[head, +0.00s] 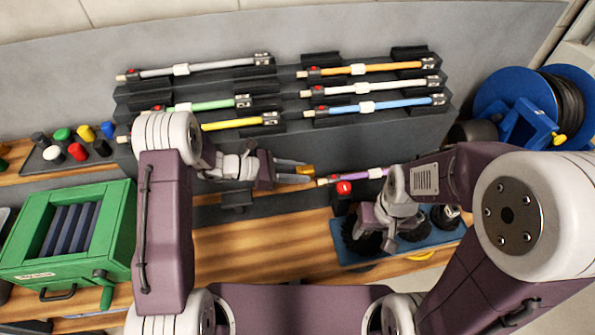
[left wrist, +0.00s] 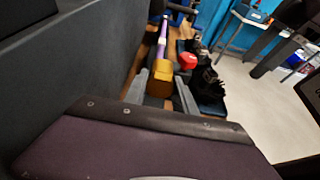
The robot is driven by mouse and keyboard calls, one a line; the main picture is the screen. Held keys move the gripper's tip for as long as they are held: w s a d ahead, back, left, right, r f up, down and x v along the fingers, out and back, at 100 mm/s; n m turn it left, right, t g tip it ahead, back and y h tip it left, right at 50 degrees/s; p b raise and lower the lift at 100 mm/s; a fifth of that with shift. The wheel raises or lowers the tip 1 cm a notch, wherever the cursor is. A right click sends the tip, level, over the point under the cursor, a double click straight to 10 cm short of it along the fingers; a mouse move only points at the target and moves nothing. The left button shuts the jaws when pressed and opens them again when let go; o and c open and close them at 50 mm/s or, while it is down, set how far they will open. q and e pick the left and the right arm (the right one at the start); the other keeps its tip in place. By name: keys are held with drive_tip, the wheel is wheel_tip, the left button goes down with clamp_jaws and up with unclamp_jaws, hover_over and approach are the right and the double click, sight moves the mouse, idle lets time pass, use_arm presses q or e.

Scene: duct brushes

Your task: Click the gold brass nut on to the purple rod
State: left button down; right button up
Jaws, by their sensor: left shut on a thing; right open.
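The gold brass nut (head: 305,170) is held between the fingertips of my left gripper (head: 294,172); it also shows in the left wrist view (left wrist: 157,78). The purple rod (head: 366,174) lies roughly level, just right of the nut, with its pale left end facing it. In the left wrist view the rod (left wrist: 162,42) runs away directly beyond the nut; whether they touch I cannot tell. My right gripper (head: 388,240) is open and points down above the blue tray of black brushes. My right arm hides the rod's right end.
Rods in several colours, such as a blue rod (head: 375,106), rest on the stepped dark rack behind. A red cap (head: 344,187) stands below the purple rod. A blue tray (head: 440,238) holds black brushes. A green box (head: 118,225) stands left. The wooden bench (head: 265,250) is clear in front.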

use_arm(q)
drive_tip(key=shift+d+f+b, duration=0.1)
drive_tip(key=shift+f+b, duration=2.4)
drive_tip(key=shift+f, duration=0.85)
drive_tip(key=shift+w+d, duration=0.1)
drive_tip(key=shift+d, duration=0.1)
drive_tip(key=shift+w+d, duration=0.15)
drive_tip(key=shift+d, duration=0.55)
drive_tip(key=shift+w+d+b, duration=0.25)
drive_tip(key=shift+d+b, duration=0.05)
drive_tip(key=shift+d, duration=0.9)
drive_tip(key=c, duration=0.9)
unclamp_jaws()
